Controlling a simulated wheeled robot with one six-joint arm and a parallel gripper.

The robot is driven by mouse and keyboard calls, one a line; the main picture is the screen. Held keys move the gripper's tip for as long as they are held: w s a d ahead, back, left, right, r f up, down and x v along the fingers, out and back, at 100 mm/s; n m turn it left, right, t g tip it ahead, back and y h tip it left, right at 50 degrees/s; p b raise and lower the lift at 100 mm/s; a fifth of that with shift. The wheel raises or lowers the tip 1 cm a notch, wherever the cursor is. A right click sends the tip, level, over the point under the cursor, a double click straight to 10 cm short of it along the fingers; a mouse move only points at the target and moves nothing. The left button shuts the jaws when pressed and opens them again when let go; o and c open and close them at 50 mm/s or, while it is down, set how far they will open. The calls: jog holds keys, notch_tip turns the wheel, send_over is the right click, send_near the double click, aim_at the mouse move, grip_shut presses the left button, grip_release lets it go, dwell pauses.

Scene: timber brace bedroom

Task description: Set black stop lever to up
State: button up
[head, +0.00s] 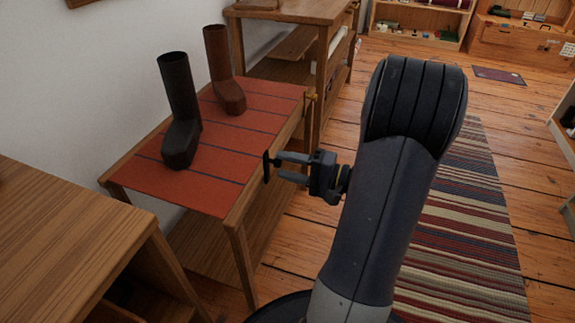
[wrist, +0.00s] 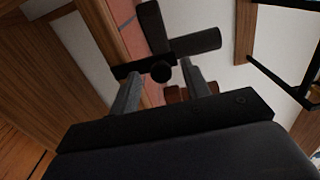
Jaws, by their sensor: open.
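The black stop lever (head: 266,166) is a small dark bar at the front edge of the table with the red striped cover. It looks roughly upright in the head view; which end is its free end I cannot tell. In the wrist view the lever (wrist: 130,69) shows as a dark bar with a round knob between the fingertips. My gripper (head: 278,168) is open, its fingers pointing left at the lever and very close to it. In the wrist view the gripper (wrist: 161,70) has a finger on each side of the knob; contact is not clear.
A black boot (head: 180,140) and a brown boot (head: 229,100) stand on the table (head: 237,212). A tan fitting (head: 309,97) sits at the table's far corner. A wooden cabinet (head: 75,235) is at the near left. A striped rug (head: 465,225) lies on open floor to the right.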

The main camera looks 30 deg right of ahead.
jog(key=p+v, duration=0.2)
jog(key=v, duration=0.8)
jog(key=shift+p, duration=0.4)
jog(key=shift+d, duration=0.1)
jog(key=b+x, duration=0.3)
jog(key=x, duration=0.7)
jog(key=shift+w+a, duration=0.25)
jog(key=shift+d, duration=0.1)
